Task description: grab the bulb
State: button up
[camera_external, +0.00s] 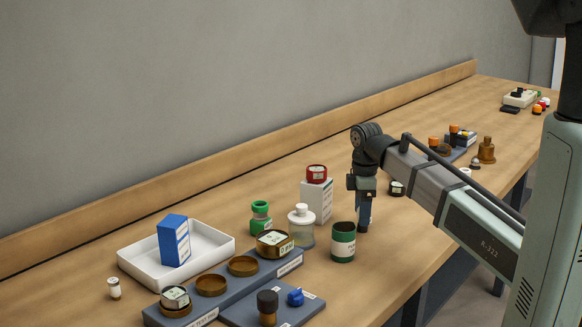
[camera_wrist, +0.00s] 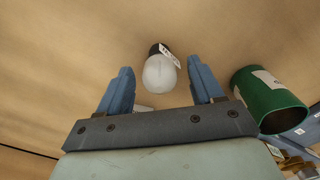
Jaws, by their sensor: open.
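The bulb (camera_wrist: 159,72) has a white rounded body and a dark end with a white label, and it shows in the wrist view. It appears between and slightly beyond the fingertips of my gripper (camera_external: 362,228), with a visible gap to each finger. My gripper is open and empty, pointing down over the bench. In the external view a small dark item with a white label (camera_external: 397,187) sits just right of my gripper. It may be the bulb's dark end, but I cannot tell.
A green jar (camera_external: 343,242) stands close left of my gripper and also shows in the wrist view (camera_wrist: 268,98). A white box with a red-rimmed tin (camera_external: 316,173), a clear bottle (camera_external: 301,228) and a grey rack (camera_external: 226,292) are farther left.

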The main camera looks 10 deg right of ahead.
jog(key=shift+f, duration=1.55)
jog(key=c, duration=1.1)
jog(key=shift+r, duration=0.15)
